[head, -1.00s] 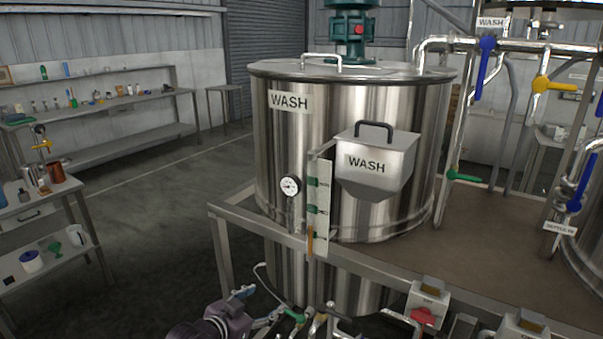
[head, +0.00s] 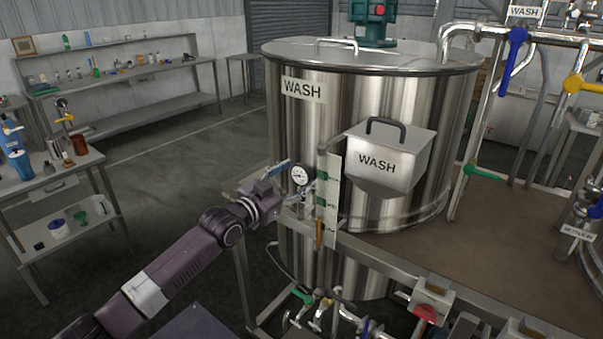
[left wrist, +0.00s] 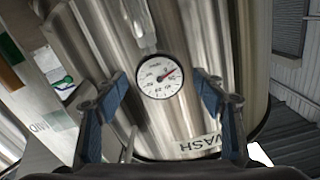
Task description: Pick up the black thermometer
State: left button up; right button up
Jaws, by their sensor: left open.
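The black thermometer (head: 301,175) is a round white dial with a black rim on the front of the steel WASH tank (head: 300,125). My left gripper (head: 294,181) is open in front of the tank at the dial. In the left wrist view its two blue fingers (left wrist: 162,84) stand on either side of the dial, with gaps to both sides. Nothing is held. My right gripper is not in view.
A narrow labelled panel (head: 328,195) stands just right of the dial, and a WASH box (head: 388,160) hangs beyond it. The metal platform's edge (head: 375,258) runs below. Valves and pipes crowd underneath. Side tables with bottles stand at the left.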

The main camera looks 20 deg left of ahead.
pick_arm(q)
jog(key=shift+x, duration=0.95)
jog(key=shift+c, duration=0.7)
jog(key=c, duration=1.2)
jog(key=shift+r, duration=0.1)
